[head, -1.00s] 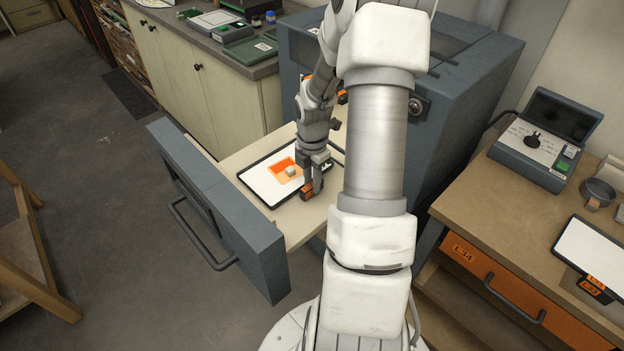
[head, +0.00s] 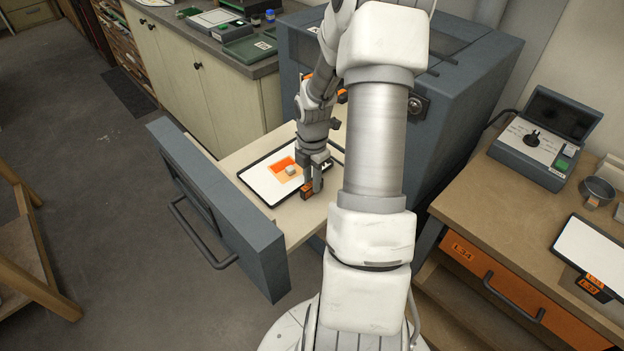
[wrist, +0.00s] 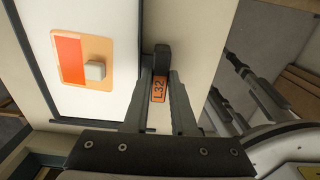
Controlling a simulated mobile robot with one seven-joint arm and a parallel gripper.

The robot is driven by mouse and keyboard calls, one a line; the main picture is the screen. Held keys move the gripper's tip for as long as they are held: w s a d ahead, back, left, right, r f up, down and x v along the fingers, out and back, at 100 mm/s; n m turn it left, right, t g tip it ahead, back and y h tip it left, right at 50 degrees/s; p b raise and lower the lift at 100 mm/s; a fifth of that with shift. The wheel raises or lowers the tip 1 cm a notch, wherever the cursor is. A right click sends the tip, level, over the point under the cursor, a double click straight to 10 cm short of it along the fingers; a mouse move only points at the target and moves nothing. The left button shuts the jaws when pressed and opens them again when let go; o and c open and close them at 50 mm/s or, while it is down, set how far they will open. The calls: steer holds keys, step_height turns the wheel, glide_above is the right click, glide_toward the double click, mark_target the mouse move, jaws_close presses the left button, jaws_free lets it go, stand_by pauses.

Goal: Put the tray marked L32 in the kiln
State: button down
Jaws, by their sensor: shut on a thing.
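The tray marked L32 (head: 262,186) is white with a dark rim and lies flat on the pale shelf (head: 236,151) of the pulled-out kiln drawer. An orange and red piece with a small pale block (head: 291,170) sits on it. The tray also shows in the wrist view (wrist: 105,18), with its orange L32 label (wrist: 159,89) between my fingers. My gripper (head: 312,190) is shut on the tray's handle (wrist: 161,58) at the tray's near right edge. The kiln (head: 470,90) is a blue-grey box with its drawer front (head: 215,205) standing out to the left.
A bench (head: 500,220) at right has an orange drawer marked L34 (head: 510,290), a control box (head: 545,140) and another white tray (head: 595,250). A counter (head: 225,55) stands behind the drawer.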

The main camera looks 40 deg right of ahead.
steer(key=c, duration=0.6)
jaws_free()
steer(key=shift+c, duration=0.2)
steer(key=shift+r, duration=0.15)
step_height(320, 180, up, 7)
steer(key=p, duration=0.6)
steer(key=shift+p, duration=0.35)
